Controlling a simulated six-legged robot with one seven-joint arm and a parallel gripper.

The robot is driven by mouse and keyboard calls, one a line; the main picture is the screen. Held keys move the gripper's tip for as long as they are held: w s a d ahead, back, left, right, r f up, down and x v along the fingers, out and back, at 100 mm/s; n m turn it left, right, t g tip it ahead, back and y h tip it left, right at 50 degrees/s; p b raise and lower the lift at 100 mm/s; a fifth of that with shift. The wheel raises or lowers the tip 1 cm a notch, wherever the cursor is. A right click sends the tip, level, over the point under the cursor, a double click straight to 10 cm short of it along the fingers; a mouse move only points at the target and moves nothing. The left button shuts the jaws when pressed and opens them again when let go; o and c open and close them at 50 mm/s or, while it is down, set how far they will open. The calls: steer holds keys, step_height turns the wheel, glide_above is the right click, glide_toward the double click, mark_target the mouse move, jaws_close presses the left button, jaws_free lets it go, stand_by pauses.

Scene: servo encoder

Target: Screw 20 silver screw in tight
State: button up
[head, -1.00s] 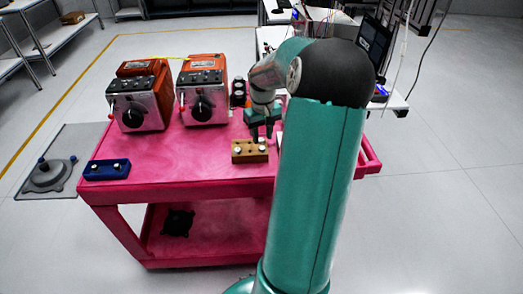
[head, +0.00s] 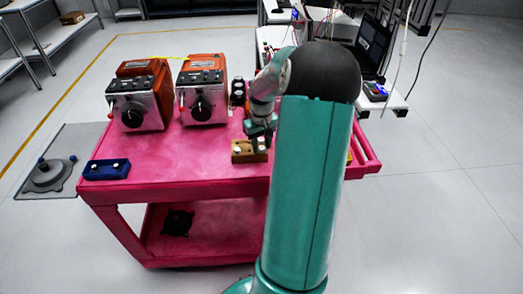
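A tan block (head: 243,158) sits on the pink cart near its front edge. A silver screw head (head: 237,150) shows on the left of its top. A second silver top (head: 262,149) shows at the right, partly covered by my gripper. My gripper (head: 262,143) points down over the right part of the block, close to that right screw. The fingers are small and dark here, so I cannot tell whether they are apart, shut or touching the screw. "20" cannot be read on either screw.
The pink cart (head: 180,165) carries a blue block (head: 107,169) at front left and two orange-and-silver machines (head: 140,100) (head: 203,95) behind. A dark stacked item (head: 238,92) stands beside the right machine. The cart top is clear between the blue and tan blocks.

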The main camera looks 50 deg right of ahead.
mark_target(262, 148)
steer(key=c, duration=0.7)
steer(key=shift+r, duration=0.1)
steer(key=shift+r, duration=2.4)
